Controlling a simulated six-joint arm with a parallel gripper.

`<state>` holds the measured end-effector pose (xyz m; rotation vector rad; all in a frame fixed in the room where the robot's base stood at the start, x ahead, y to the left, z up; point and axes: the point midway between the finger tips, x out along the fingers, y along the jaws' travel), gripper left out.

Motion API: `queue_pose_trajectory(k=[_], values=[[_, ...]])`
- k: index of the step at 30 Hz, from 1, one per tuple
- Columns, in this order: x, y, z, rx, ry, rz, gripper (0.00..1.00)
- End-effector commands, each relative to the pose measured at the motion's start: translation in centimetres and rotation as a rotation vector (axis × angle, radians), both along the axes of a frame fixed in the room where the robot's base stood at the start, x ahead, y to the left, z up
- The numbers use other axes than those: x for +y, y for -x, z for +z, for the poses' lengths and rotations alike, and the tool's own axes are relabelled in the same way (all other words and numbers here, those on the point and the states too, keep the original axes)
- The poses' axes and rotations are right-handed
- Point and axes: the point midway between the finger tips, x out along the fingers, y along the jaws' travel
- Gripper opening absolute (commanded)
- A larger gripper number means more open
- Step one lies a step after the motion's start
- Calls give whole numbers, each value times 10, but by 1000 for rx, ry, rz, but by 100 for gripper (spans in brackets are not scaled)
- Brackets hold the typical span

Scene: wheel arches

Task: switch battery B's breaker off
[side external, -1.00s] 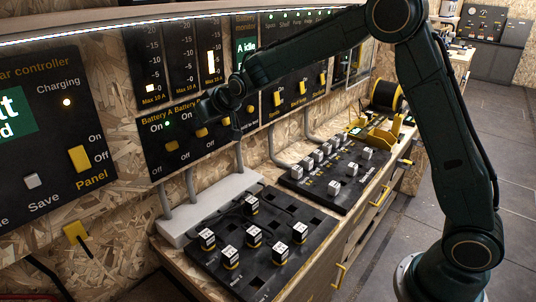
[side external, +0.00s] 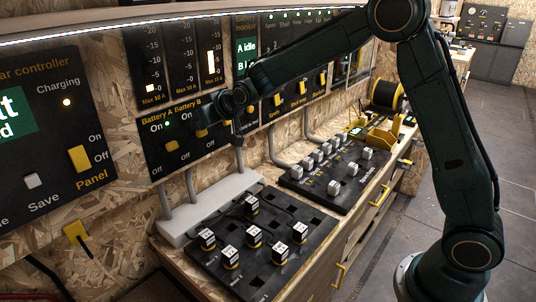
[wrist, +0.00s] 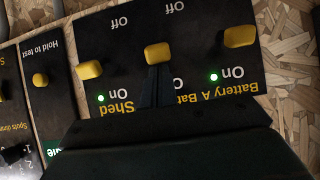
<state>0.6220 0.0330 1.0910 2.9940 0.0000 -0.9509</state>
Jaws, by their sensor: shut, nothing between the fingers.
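The breaker panel (wrist: 205,60) fills much of the wrist view, upside down, with three yellow switches. Battery B's breaker (wrist: 158,54) is the middle one. Its Off label is above it in this picture, and its On label and any lamp are partly or fully hidden by my fingers. My gripper (wrist: 157,75) is shut and empty, its fingertips right at the lower edge of this switch; I cannot tell if they touch. In the side view the arm's end covers part of the panel, and battery B's breaker (side external: 201,132) shows just below it.
Battery A's switch (wrist: 240,36) and the Shed switch (wrist: 88,70) flank it closely, each with a lit green lamp. A hold-to-test panel (wrist: 42,90) adjoins. A white ledge (side external: 225,195) and a black block board (side external: 262,235) lie below.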

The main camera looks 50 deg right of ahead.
Motion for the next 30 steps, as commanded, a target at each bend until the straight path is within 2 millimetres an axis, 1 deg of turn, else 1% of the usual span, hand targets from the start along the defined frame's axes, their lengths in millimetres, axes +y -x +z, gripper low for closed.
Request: queue_pose_trajectory(k=[17, 23, 30], values=[[0, 5, -6, -73, 0, 0, 0], [0, 9, -11, -139, 0, 0, 0], [0, 14, -20, -254, 1, 1, 0]])
